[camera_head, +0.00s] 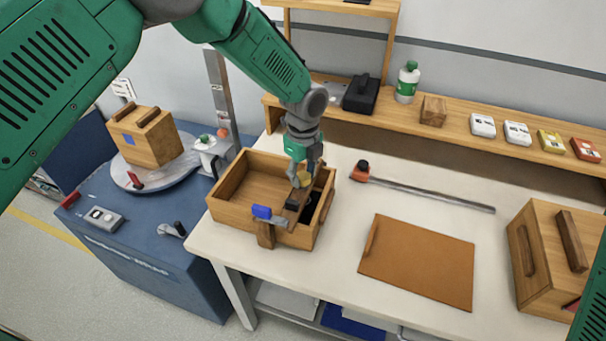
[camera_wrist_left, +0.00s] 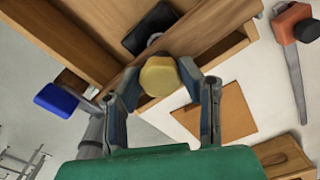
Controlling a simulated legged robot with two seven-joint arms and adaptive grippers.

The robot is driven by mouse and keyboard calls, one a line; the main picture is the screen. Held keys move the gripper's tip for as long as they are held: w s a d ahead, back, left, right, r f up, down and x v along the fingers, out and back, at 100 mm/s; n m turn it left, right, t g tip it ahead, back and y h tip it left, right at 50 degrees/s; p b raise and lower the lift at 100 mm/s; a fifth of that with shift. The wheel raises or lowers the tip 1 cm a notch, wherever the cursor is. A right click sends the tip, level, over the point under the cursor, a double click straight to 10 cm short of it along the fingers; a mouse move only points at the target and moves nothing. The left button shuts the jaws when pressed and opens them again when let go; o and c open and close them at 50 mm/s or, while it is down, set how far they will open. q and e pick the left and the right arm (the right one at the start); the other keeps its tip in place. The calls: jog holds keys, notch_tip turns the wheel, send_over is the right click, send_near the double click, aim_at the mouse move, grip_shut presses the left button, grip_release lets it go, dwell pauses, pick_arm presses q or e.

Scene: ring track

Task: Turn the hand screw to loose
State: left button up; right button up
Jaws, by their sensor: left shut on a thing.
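The hand screw has a yellow knob (camera_head: 304,180), which also shows in the wrist view (camera_wrist_left: 160,76). It sits at the right side of an open wooden box (camera_head: 228,213) on the white table. My left gripper (camera_head: 303,173) reaches down from above and is shut on the yellow knob, one finger on each side in the wrist view (camera_wrist_left: 160,85). A blue piece (camera_head: 262,212) shows at the box's front wall, also in the wrist view (camera_wrist_left: 57,100). Whether it belongs to the screw is unclear. My right gripper is not in view.
An orange-ended bar clamp (camera_head: 430,194) and a brown board (camera_head: 418,262) lie right of the box. A wooden case (camera_head: 556,258) stands at the right. A shelf (camera_head: 465,130) with a bottle (camera_head: 407,82) runs behind. A blue cabinet (camera_head: 145,255) stands left.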

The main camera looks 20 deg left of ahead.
pick_arm(q)
jog(key=n, duration=0.4)
jog(key=shift+s+f+n, duration=0.1)
jog(key=shift+n, duration=0.2)
jog(key=n, duration=0.4)
jog(key=shift+n, duration=0.3)
jog(key=n, duration=0.4)
jog(key=shift+d+n+b, duration=0.1)
jog(key=shift+n+b, duration=0.2)
jog(key=n, duration=0.3)
jog(key=shift+n, duration=0.3)
jog(key=n, duration=0.3)
jog(key=shift+w+r+n, duration=0.2)
jog(key=shift+n, duration=0.1)
jog(key=n, duration=0.4)
jog(key=shift+n, duration=0.3)
jog(key=n, duration=0.3)
jog(key=shift+w, duration=0.1)
jog(key=shift+r+n, duration=0.1)
jog(key=shift+n, duration=2)
